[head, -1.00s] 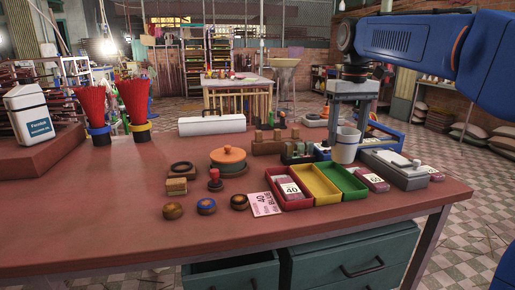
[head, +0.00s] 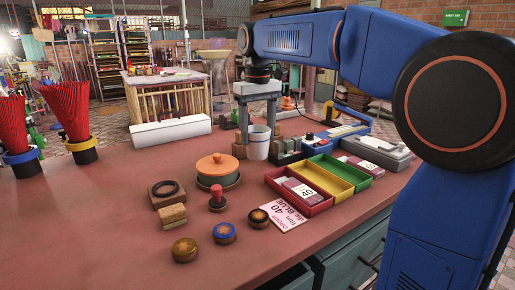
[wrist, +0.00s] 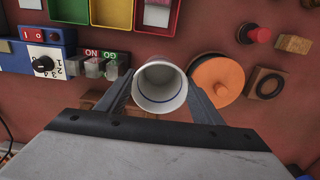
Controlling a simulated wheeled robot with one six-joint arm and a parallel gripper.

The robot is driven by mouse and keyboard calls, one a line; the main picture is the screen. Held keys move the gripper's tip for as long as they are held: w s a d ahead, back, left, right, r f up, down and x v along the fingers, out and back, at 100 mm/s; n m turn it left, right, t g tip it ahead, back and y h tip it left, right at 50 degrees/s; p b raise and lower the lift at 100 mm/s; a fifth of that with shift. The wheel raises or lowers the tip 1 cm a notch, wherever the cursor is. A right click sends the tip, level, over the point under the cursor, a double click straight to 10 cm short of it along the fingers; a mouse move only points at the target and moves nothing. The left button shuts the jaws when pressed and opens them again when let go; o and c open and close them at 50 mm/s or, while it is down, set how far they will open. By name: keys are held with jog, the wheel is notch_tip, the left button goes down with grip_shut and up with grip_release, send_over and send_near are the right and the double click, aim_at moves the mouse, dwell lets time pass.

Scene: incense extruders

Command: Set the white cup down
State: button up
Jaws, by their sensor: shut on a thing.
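The white cup (head: 258,143) is upright in my gripper (head: 258,122), between the orange-lidded pot and the grey switch boxes in the head view. The wrist view looks down into the cup (wrist: 159,87), which is empty with a blue line inside. My gripper's two fingers (wrist: 159,98) are shut on the cup's sides. I cannot tell whether the cup's base touches the red-brown table (head: 130,225).
The orange-lidded pot (head: 218,168) stands close left of the cup. Switch boxes (head: 288,148) are close right. The red, yellow and green tray (head: 332,174) is in front right. A white box (head: 171,132) lies behind left. Stamps and a pink card (head: 286,214) lie nearer.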

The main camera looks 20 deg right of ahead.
aim_at(258, 147)
jog(key=shift+f, duration=2.45)
jog(key=o, duration=1.2)
jog(key=shift+f, duration=0.1)
